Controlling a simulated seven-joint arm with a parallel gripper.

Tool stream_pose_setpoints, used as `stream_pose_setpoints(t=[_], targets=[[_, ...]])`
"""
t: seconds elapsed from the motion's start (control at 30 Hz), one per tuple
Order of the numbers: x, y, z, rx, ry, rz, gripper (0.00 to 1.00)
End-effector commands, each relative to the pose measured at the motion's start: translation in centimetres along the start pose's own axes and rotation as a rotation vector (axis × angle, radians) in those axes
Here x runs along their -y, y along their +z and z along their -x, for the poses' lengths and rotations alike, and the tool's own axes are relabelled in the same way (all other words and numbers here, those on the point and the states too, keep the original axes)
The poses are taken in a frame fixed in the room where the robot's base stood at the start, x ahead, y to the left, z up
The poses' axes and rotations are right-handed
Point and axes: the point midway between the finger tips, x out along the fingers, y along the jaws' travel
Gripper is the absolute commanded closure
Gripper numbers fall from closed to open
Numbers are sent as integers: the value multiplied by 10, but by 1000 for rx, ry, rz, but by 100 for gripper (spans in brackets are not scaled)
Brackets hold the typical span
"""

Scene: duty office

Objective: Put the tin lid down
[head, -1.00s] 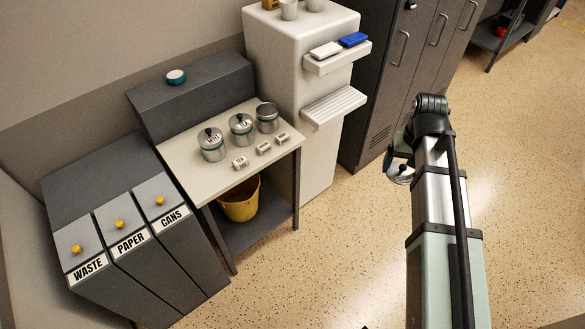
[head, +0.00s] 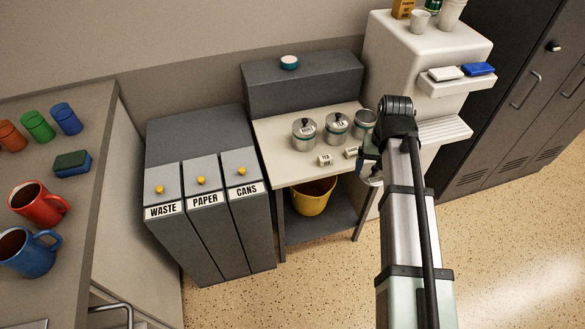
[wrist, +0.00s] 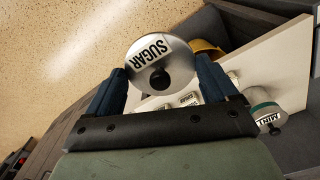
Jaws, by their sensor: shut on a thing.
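My gripper (wrist: 158,72) is shut on the tin lid (wrist: 163,58), a round silver disc with a black knob and a SUGAR label. In the head view the lid (head: 373,179) shows partly behind my wrist, near the right front of the small table (head: 278,157). On the table, a tin with a knobbed lid (head: 304,133) and a tin marked TEA (head: 337,127) stand left of a third tin (head: 365,123) with no knob showing. My arm partly covers that third tin. In the wrist view a tin marked MINT (wrist: 268,112) is at the right.
Small label blocks (head: 324,160) lie along the table front. A yellow bucket (head: 312,196) is on the shelf below. WASTE, PAPER and CANS bins (head: 205,220) stand left. A white cabinet with a ledge (head: 442,130) stands right. Mugs (head: 38,203) are on the far-left counter.

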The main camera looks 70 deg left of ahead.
Motion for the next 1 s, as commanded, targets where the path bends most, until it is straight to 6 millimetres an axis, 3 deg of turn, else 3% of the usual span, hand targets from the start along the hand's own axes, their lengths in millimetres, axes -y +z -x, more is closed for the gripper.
stream_pose_setpoints(t=[0.03, 0.6, 0.73, 1.0], targets=[[20, -7, 0, 0, 0, 25, 43], [223, -57, -6, 0, 0, 191, 43], [248, -76, -7, 0, 0, 150, 43], [251, -85, -10, 1, 0, 42, 43]])
